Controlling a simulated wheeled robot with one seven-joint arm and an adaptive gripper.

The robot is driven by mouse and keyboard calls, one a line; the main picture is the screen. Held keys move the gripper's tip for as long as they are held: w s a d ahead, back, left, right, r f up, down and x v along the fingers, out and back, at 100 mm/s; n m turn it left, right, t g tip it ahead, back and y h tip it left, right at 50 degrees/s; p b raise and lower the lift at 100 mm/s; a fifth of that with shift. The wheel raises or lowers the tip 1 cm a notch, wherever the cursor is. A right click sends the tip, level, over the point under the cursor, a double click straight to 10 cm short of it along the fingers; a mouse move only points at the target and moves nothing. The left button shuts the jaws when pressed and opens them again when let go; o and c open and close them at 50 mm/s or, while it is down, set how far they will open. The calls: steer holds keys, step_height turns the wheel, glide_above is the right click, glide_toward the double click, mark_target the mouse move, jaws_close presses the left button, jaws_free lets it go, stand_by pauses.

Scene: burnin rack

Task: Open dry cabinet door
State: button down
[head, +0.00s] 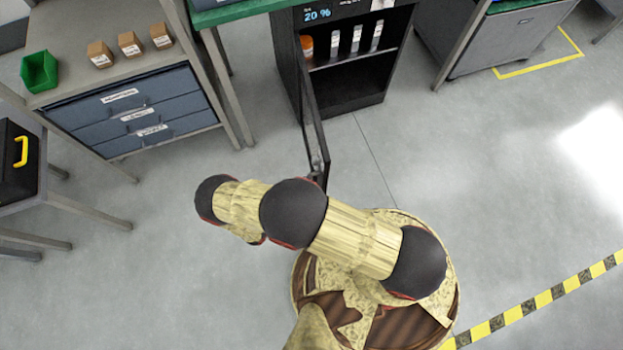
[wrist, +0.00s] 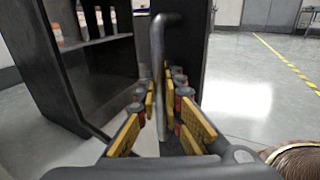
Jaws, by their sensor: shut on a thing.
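The dry cabinet (head: 354,90) is black and stands at the top middle of the head view, with a display reading 20 % on its upper front. Its door (head: 312,110) stands swung open toward me, seen nearly edge-on, and shelves with bottles show inside. In the wrist view the cabinet (wrist: 60,80) is at left and the door (wrist: 187,45) is upright behind the handle. My gripper (wrist: 162,100) is shut on the grey vertical bar handle (wrist: 158,50), with yellow finger pads on both sides of it. In the head view my arm hides the gripper.
A workbench with blue drawers (head: 135,110), a green bin (head: 39,71) and small brown boxes stands at left. A black case (head: 15,165) sits on a low table. A grey cabinet (head: 515,40) stands at upper right. The floor right of the door is clear, with striped tape (head: 540,298).

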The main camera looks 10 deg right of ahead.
steer(key=shift+s+d+f, duration=0.15)
steer(key=shift+d, duration=0.05)
steer(key=c, duration=2)
jaws_free()
steer(key=shift+a, duration=0.15)
steer(key=shift+o, duration=0.2)
steer(key=shift+a, duration=0.1)
steer(key=v, duration=1.1)
steer(key=shift+s+a, duration=0.2)
steer(key=shift+a, duration=0.1)
